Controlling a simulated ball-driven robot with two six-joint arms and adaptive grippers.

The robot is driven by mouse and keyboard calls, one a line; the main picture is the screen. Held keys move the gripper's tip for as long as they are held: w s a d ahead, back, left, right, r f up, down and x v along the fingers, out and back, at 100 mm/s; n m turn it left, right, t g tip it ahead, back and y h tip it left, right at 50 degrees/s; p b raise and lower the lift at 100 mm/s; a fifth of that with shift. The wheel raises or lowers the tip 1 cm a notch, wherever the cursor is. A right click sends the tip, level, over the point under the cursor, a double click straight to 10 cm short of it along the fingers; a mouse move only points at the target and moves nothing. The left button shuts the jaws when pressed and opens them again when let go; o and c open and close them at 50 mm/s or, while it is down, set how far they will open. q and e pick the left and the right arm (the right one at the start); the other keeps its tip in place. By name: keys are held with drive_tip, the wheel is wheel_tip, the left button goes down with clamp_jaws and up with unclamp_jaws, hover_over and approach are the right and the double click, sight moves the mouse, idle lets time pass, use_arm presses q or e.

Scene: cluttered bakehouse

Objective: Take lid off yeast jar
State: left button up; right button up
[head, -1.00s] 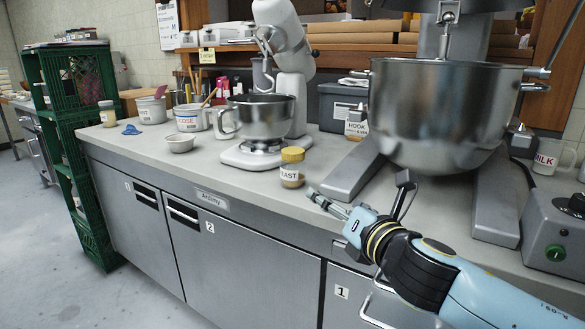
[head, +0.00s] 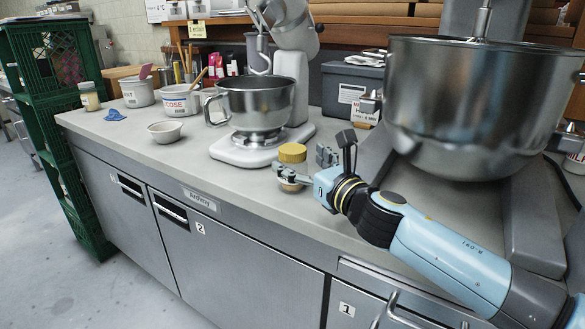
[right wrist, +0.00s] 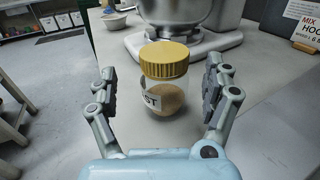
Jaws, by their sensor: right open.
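The yeast jar (head: 291,181) stands upright on the counter, just in front of the small mixer. Its yellow ribbed lid (head: 292,153) is on it. In the right wrist view the clear jar (right wrist: 171,98) shows tan contents and part of a white label, with the lid (right wrist: 164,59) on top. My right gripper (head: 300,164) is open, with its fingers on either side of the jar. In the right wrist view the fingers of this gripper (right wrist: 162,88) stand apart from the jar with gaps on both sides. My left gripper is not in view.
A small mixer with a steel bowl (head: 255,104) stands behind the jar. A large mixer bowl (head: 470,105) is to the right. The front counter strip left of the jar is clear.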

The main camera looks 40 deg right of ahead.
drive_tip(key=w, duration=0.5)
drive_tip(key=shift+d+p, duration=0.3)
drive_tip(key=shift+d, duration=0.1)
drive_tip(key=shift+r, duration=0.1)
drive_tip(key=shift+c, duration=0.7)
drive_tip(key=c, duration=0.5)
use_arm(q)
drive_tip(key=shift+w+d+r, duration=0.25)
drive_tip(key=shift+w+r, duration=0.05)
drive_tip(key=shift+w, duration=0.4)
use_arm(e)
drive_tip(key=c, duration=0.7)
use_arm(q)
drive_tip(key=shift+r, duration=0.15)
use_arm(e)
drive_tip(key=shift+r, duration=0.15)
